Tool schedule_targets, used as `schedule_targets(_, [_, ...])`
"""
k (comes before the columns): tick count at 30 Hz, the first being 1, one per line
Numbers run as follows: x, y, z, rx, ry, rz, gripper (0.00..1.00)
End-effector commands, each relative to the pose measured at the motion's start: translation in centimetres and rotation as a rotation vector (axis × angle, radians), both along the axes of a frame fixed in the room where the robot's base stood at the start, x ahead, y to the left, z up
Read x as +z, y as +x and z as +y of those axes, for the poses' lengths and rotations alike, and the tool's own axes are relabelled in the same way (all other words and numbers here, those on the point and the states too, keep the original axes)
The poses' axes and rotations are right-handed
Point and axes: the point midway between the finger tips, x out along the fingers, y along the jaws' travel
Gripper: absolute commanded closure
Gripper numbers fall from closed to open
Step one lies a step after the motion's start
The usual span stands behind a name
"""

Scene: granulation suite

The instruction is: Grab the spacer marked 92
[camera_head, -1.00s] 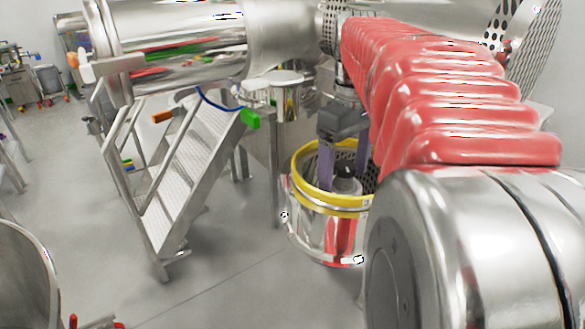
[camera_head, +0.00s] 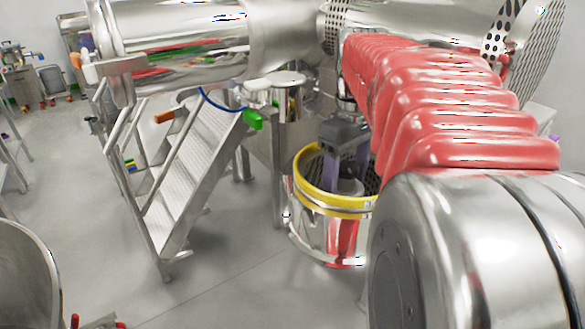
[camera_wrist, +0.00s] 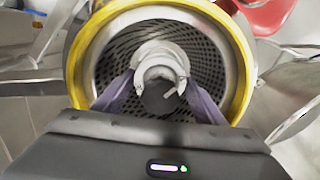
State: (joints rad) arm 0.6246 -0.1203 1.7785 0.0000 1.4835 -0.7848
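A pale grey, ring-like piece (camera_wrist: 160,52) with a dark centre stands inside a round steel drum with a yellow rim (camera_wrist: 76,60). No number can be read on it, so I cannot tell if it is the spacer marked 92. My gripper (camera_wrist: 160,84) reaches down into the drum with its two purple fingers spread, one on each side of the piece. Whether the fingertips touch it is unclear. In the head view the same drum (camera_head: 328,228) stands on the floor, and the gripper (camera_head: 346,172) is partly below its yellow rim.
The drum's inner wall is perforated metal and surrounds the fingers closely. A metal stair (camera_head: 200,165) stands left of the drum, with a large steel cylinder (camera_head: 185,40) above. A steel vessel (camera_head: 28,275) is at the lower left. Open floor (camera_head: 90,200) lies left of the stair.

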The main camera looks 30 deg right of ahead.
Motion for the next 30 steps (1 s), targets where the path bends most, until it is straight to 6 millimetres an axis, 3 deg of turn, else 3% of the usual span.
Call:
schedule_targets(14, [0.0, 0.0, 0.0, 0.000, 0.000, 0.000, 0.69])
schedule_targets(23, [0.3, 0.0, 0.0, -0.001, -0.001, -0.001, 0.69])
schedule_targets(30, [2.7, 0.0, -0.1, -0.002, -0.002, -0.003, 0.69])
